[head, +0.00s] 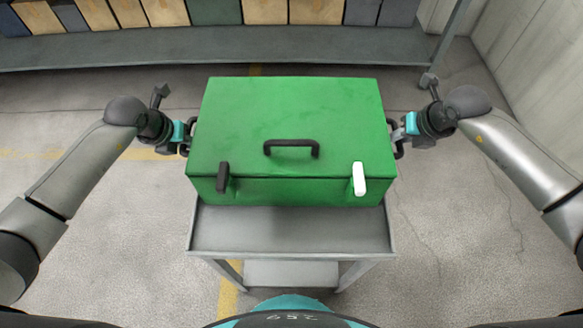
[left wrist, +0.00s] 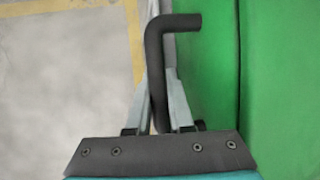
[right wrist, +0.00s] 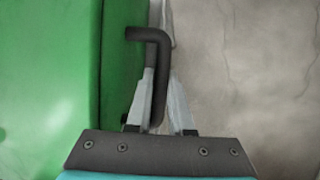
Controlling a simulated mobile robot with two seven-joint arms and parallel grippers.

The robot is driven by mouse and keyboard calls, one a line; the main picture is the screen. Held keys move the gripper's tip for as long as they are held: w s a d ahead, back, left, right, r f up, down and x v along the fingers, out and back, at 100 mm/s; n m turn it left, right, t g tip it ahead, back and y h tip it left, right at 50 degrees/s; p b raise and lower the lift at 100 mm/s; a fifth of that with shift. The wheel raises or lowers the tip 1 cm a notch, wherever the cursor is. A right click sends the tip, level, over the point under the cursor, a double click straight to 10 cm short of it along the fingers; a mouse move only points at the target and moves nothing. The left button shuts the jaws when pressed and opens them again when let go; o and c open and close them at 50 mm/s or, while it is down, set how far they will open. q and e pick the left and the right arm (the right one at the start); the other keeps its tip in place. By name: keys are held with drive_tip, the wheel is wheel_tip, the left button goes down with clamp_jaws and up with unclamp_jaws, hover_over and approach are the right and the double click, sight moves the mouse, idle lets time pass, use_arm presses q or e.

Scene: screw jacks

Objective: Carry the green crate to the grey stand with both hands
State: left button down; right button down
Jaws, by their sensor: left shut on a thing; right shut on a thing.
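The green crate (head: 290,120) is level in the middle of the head view, with a black handle on its lid, a black latch and a white latch. It is above the back part of a grey stand (head: 290,238); I cannot tell whether it rests on the top. My left gripper (head: 186,138) is shut on the crate's left black side handle, which also shows in the left wrist view (left wrist: 157,70). My right gripper (head: 399,134) is shut on the right side handle, seen in the right wrist view (right wrist: 158,70).
A long grey shelf (head: 220,50) with several boxes (head: 265,11) runs along the back. A pale wall (head: 540,50) is at the right. The stand has a lower shelf (head: 290,273). The concrete floor on both sides is clear.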

use_arm(q)
drive_tip(key=shift+w+a+f+b, duration=0.1)
drive_tip(key=shift+f+b, duration=0.6)
use_arm(e)
drive_tip(key=shift+w+d+f, duration=0.1)
drive_tip(key=shift+f, duration=0.6)
use_arm(q)
drive_tip(key=c, duration=1.2)
unclamp_jaws()
use_arm(e)
drive_tip(key=c, duration=1.2)
unclamp_jaws()
use_arm(q)
drive_tip(key=o, duration=0.4)
use_arm(e)
drive_tip(key=o, duration=0.4)
use_arm(q)
drive_tip(key=v, duration=1.2)
use_arm(e)
drive_tip(key=v, duration=1.2)
use_arm(q)
drive_tip(key=shift+r, duration=0.15)
use_arm(e)
drive_tip(key=shift+r, duration=0.1)
